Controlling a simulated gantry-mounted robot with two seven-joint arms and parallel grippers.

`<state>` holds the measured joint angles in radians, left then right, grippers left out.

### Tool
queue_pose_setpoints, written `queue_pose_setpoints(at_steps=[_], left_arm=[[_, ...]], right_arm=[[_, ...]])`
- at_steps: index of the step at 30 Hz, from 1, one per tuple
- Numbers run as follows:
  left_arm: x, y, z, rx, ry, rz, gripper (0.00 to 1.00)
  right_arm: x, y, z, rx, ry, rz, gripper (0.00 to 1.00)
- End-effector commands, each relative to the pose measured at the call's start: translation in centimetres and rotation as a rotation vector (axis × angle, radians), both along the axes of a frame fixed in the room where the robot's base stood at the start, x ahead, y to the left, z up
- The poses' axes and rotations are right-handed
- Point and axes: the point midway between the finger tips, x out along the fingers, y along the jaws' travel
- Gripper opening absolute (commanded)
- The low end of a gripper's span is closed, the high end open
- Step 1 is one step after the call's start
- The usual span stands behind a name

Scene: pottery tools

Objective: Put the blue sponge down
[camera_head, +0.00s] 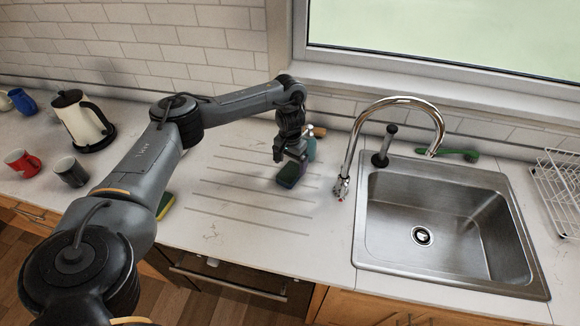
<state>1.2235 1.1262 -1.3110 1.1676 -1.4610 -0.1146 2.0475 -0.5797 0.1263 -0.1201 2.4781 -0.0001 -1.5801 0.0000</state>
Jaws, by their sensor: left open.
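A blue sponge (288,176) with a dark scouring side sits on the grooved white counter, left of the sink. My left gripper (290,156) hangs just above and behind it, pointing down, its jaws open. The fingertips overlap the sponge's upper end in the picture, so I cannot tell whether they touch it. My right gripper is not in view.
A soap bottle (310,141) stands close behind the gripper. The tap (347,150) and the steel sink (364,231) are to the right. A yellow-green sponge (165,205) lies partly behind my left arm. A kettle (83,118) and mugs stand at the left. The front counter is clear.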

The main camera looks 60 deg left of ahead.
Motion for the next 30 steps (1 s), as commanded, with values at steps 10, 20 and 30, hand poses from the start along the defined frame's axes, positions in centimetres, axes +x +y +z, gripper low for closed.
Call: queue_pose_setpoints(at_steps=[10,20,30], left_arm=[[0.0,0.0,6.7,0.001,0.0,0.0,0.94],[0.0,0.0,8.3,0.0,0.001,-0.001,0.94],[0.0,0.0,8.2,0.0,0.001,0.0,0.94]], right_arm=[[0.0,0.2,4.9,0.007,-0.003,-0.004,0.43],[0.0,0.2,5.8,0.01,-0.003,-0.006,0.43],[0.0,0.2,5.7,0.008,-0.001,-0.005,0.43]])
